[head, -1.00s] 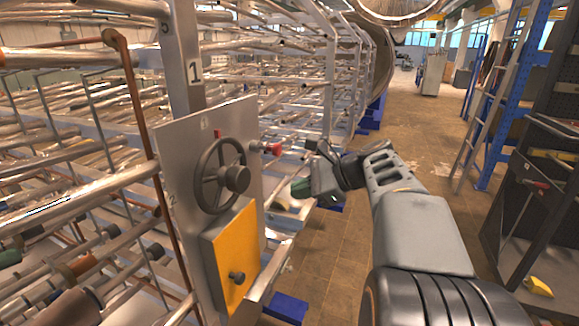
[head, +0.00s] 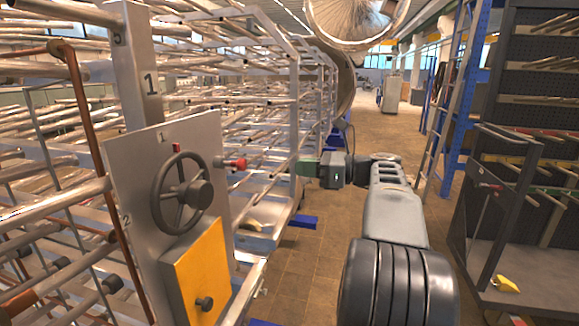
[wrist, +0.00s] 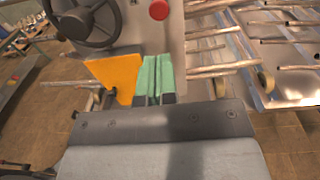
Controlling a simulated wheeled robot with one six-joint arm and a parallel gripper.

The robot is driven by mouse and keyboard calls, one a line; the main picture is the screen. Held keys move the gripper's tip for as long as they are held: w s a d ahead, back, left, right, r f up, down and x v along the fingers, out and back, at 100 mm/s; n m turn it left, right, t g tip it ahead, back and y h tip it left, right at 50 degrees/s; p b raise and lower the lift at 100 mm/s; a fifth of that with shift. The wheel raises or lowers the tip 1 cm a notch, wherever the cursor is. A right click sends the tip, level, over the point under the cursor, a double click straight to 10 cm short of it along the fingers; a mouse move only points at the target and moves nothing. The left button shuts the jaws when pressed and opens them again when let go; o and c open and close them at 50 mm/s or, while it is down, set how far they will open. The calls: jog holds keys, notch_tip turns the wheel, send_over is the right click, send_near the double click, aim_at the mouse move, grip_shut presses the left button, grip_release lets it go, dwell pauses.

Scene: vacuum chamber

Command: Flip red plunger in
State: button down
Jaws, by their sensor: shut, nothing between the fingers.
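The red plunger (head: 238,164) sticks out to the right from the upper right edge of a grey metal panel (head: 130,190). In the wrist view the red plunger (wrist: 159,10) shows as a round red knob at the top edge. My gripper (head: 304,168) is to the right of the plunger in the head view, with a gap between them. Its green fingers are together and empty, and they point left toward the panel side. In the wrist view my gripper's fingers (wrist: 157,72) are below the red knob and do not touch it.
A dark handwheel (head: 182,194) and an orange box (head: 200,270) with a black knob are on the panel. A pipe rack (head: 215,100) stands behind and left. A metal cart (head: 530,265) stands at the right. The tiled floor (head: 300,265) between is open.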

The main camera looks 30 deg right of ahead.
aim_at(245, 164)
jog(key=p+x, duration=0.1)
jog(key=x, duration=1.1)
jog(key=shift+w+a, duration=0.15)
jog(key=shift+p, duration=0.3)
